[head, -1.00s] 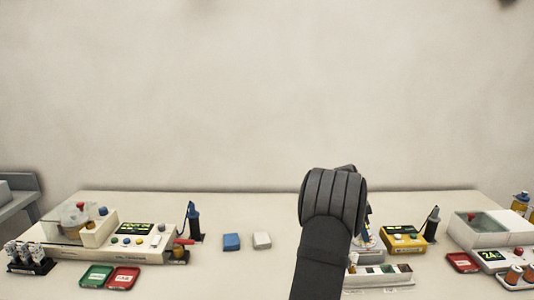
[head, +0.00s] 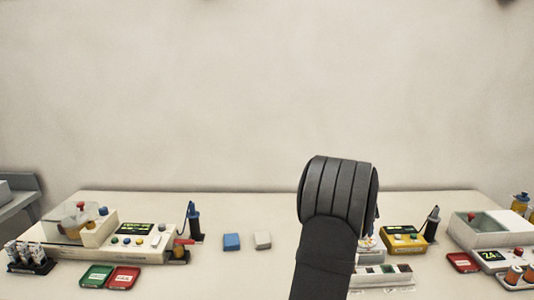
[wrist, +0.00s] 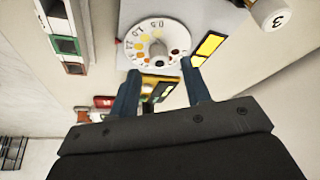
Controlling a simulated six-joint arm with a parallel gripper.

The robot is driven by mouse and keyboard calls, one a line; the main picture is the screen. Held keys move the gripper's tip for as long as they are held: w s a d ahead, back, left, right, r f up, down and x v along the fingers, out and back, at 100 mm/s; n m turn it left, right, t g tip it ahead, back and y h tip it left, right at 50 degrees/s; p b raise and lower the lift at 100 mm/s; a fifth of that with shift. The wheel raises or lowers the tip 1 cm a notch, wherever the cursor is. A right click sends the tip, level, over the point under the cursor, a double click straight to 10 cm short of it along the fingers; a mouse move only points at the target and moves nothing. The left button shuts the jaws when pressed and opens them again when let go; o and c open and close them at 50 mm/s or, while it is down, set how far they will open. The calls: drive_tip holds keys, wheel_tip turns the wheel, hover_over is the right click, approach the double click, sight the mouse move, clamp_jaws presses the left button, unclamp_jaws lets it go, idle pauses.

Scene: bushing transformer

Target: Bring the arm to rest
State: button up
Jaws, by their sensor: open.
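My arm rises from the bottom of the head view, right of centre, and its dark grey wrist hides my gripper there. In the wrist view my gripper (wrist: 160,95) shows two dark blue fingers set well apart, with nothing between them. Beyond the fingertips stands a round white dial (wrist: 155,42) with numbers and coloured dots. I cannot tell the exact gap between the fingers and the dial.
A white machine (head: 150,240) stands at the left, beside green (head: 96,276) and red (head: 123,278) trays. Blue (head: 231,241) and white (head: 262,240) blocks lie mid-table. A yellow box (head: 404,239) stands right of my arm. The back centre of the table is clear.

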drive_tip(key=shift+v, duration=2.5)
drive_tip(key=s+r+n+t+y, duration=0.1)
drive_tip(key=s+r+n+y, duration=0.1)
drive_tip(key=s+r+n, duration=0.5)
drive_tip(key=shift+m, duration=0.4)
drive_tip(key=w+x, duration=0.1)
drive_tip(key=x, duration=0.4)
drive_tip(key=w+x, duration=0.1)
drive_tip(key=x, duration=0.5)
drive_tip(key=w+r+x, duration=0.1)
drive_tip(key=x, duration=0.4)
drive_tip(key=shift+w+d+f, duration=0.15)
drive_tip(key=shift+w+d, duration=0.05)
drive_tip(key=shift+w, duration=0.1)
drive_tip(key=shift+c, duration=0.2)
drive_tip(key=shift+t, duration=0.3)
clamp_jaws()
